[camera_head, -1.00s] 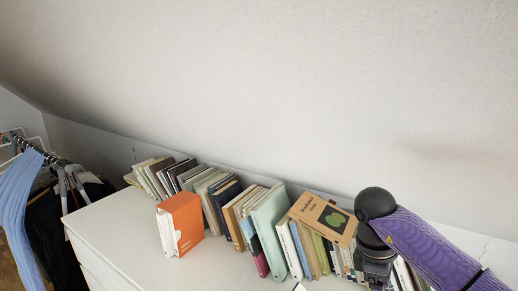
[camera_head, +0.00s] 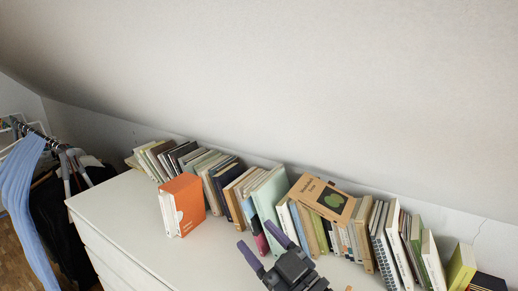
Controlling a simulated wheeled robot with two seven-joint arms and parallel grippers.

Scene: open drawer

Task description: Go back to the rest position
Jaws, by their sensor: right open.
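My right gripper (camera_head: 262,244) shows at the bottom centre of the head view, over the white dresser top. My left gripper is not in view. The white dresser (camera_head: 130,215) shows its top and part of its left side with drawer fronts.
A long row of books (camera_head: 268,194) stands along the wall, with a tan book (camera_head: 322,198) lying tilted on top. An orange boxed set (camera_head: 188,200) stands in front. A clothes rack with a blue garment (camera_head: 22,190) is at the left. The dresser's front left top is clear.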

